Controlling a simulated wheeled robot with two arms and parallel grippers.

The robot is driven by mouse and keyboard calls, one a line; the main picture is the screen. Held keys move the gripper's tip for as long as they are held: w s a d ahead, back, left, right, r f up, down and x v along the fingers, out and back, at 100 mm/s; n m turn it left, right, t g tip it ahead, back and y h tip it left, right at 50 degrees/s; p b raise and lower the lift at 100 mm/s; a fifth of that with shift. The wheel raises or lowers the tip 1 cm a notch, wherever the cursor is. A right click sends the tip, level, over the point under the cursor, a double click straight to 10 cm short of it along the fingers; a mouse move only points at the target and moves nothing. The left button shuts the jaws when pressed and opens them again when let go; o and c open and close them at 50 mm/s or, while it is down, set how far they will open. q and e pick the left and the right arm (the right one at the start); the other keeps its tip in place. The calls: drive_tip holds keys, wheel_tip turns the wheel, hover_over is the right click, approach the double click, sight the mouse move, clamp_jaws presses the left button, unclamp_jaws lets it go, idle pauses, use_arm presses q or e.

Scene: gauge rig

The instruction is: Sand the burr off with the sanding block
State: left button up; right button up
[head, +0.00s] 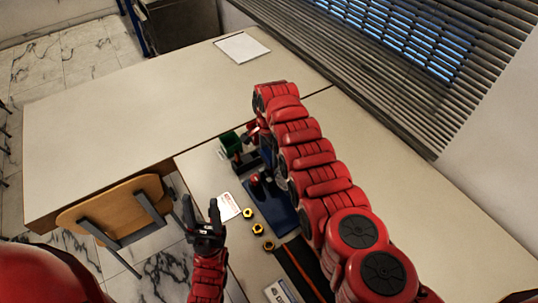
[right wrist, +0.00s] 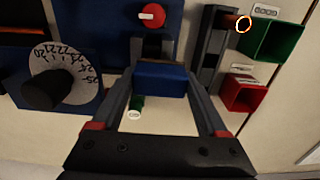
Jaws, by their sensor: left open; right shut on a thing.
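My right gripper (right wrist: 160,80) is shut on a blue block (right wrist: 160,78), which looks like the sanding block. Its two fingers flank the block above the pale table. A dark upright bracket (right wrist: 208,62) stands just right of the block, apart from it. A short coppery stub (right wrist: 230,20) reaches from its top to a bright orange ring (right wrist: 243,25); I cannot tell whether this is the burr. In the head view, my right arm hides the right gripper and block. My left gripper (head: 202,212) is open and empty near the white card (head: 226,206).
A green bin (right wrist: 280,42) and a red bin (right wrist: 243,97) are at the right. A dial (right wrist: 45,80) is at the left, a red knob (right wrist: 152,14) at the top. A green cylinder (right wrist: 136,106) is below the block. Brass nuts (head: 257,229) lie near a blue plate (head: 284,218).

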drive_tip(key=shift+s+d+p, duration=0.35)
drive_tip(key=shift+s+p, duration=0.15)
drive_tip(key=shift+p, duration=1.2)
drive_tip(key=shift+s+d+f+p, duration=0.15)
drive_tip(key=shift+s+p, duration=0.1)
drive_tip(key=shift+p, duration=0.45)
drive_tip(key=shift+d, duration=0.1)
drive_tip(key=r+p, duration=0.1)
drive_tip(key=p, duration=0.1)
drive_tip(key=shift+s+d+r+p, duration=0.15)
drive_tip(key=shift+d+r+p, duration=0.05)
drive_tip(key=shift+p, duration=0.15)
drive_tip(key=shift+s+d+r+p, duration=0.15)
drive_tip(key=shift+s+r+p, duration=0.1)
drive_tip(key=shift+r+p, duration=0.7)
drive_tip(key=shift+s+d+r+p, duration=0.3)
drive_tip(key=shift+r+p, duration=0.15)
drive_tip(key=shift+p, duration=0.55)
drive_tip(key=shift+s+d+r+p, duration=0.15)
drive_tip(key=shift+s+r+p, duration=0.25)
drive_tip(key=shift+p, duration=0.55)
